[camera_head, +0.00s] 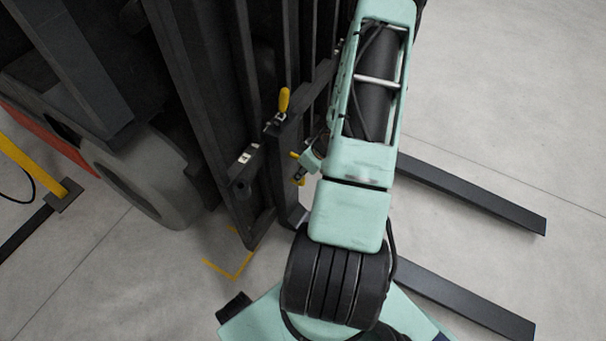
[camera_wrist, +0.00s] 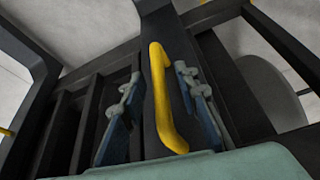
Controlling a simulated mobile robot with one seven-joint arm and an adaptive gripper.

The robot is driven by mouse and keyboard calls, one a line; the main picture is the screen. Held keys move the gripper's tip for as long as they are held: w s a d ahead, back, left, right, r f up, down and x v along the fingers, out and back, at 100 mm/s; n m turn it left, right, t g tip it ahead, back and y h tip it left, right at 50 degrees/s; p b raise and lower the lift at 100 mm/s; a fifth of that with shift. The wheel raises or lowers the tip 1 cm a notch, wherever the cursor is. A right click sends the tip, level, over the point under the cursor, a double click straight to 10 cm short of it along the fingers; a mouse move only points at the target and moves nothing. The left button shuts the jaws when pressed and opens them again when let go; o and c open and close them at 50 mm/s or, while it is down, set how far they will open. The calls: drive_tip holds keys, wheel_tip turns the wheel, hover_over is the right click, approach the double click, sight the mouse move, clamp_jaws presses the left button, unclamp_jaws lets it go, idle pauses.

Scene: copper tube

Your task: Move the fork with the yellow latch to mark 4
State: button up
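In the head view a yellow latch (camera_head: 284,100) stands up on the dark fork carriage. A smaller yellow piece (camera_head: 297,178) shows lower down, beside my gripper (camera_head: 311,158), which is small and partly hidden by my arm. Two dark forks reach right, an upper fork (camera_head: 470,195) and a lower fork (camera_head: 465,300); their roots are hidden behind my arm. In the wrist view a yellow latch handle (camera_wrist: 160,95) lies between the two fingers of my gripper (camera_wrist: 158,73). The fingers are apart, with gaps on both sides of the handle. I cannot read a mark 4.
White labels (camera_head: 245,157) sit on the carriage bar. The dark mast (camera_head: 200,90) and a grey wheel (camera_head: 145,180) stand to the left. Yellow corner tape (camera_head: 232,272) marks the floor. Open floor (camera_head: 500,80) lies to the right.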

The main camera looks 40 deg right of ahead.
drive_tip(key=shift+w+f, duration=0.1)
drive_tip(key=shift+f, duration=0.05)
clamp_jaws()
drive_tip(key=shift+a, duration=0.1)
idle(0.3)
